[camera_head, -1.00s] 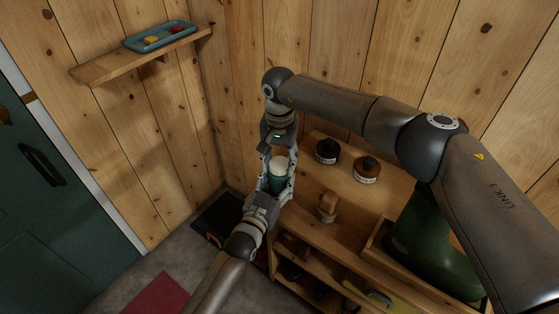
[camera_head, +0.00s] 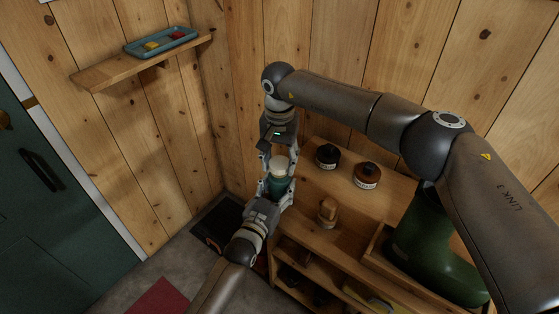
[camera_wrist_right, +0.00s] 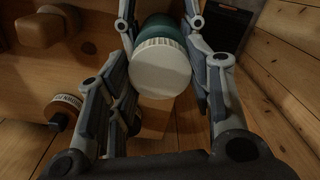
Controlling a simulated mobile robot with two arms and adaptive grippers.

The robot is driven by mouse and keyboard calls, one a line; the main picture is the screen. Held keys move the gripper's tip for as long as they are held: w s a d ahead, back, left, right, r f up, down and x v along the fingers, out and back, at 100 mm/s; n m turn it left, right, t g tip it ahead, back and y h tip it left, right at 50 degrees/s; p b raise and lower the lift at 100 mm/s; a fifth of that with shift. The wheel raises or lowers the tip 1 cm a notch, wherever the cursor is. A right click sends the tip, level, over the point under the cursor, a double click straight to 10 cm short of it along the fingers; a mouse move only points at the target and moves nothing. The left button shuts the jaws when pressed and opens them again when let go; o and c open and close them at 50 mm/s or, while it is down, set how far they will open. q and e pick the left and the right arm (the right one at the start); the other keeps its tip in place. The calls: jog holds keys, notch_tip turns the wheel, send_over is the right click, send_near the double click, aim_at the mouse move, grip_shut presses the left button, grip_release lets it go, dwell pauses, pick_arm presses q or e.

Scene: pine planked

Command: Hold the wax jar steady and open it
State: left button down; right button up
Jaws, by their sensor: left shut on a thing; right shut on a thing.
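The wax jar is a teal jar (camera_head: 279,187) with a cream lid (camera_head: 278,164), upright above the left end of the shelf unit. My left gripper (camera_head: 278,182) comes from below and is shut around the teal body. My right gripper (camera_head: 279,160) comes from above and is shut on the lid. In the right wrist view the ribbed lid (camera_wrist_right: 160,68) lies between the right gripper's fingers (camera_wrist_right: 160,40), with the teal body (camera_wrist_right: 158,27) directly behind it. I see no clear gap between lid and body. Fingers hide parts of the jar.
Two dark labelled jars, one black-topped (camera_head: 327,156) and one brown (camera_head: 367,174), stand on the wooden shelf unit (camera_head: 340,190). A wooden brush-like block (camera_head: 328,210) is nearer. A green boot (camera_head: 425,245) stands right. A blue tray (camera_head: 160,41) sits on a wall shelf.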

aim_at(279, 163)
notch_tip(279, 163, up, 4)
jog(key=shift+f, duration=0.2)
pick_arm(q)
jog(key=c, duration=0.5)
grip_release()
jog(key=shift+s, duration=0.1)
jog(key=v, duration=1.2)
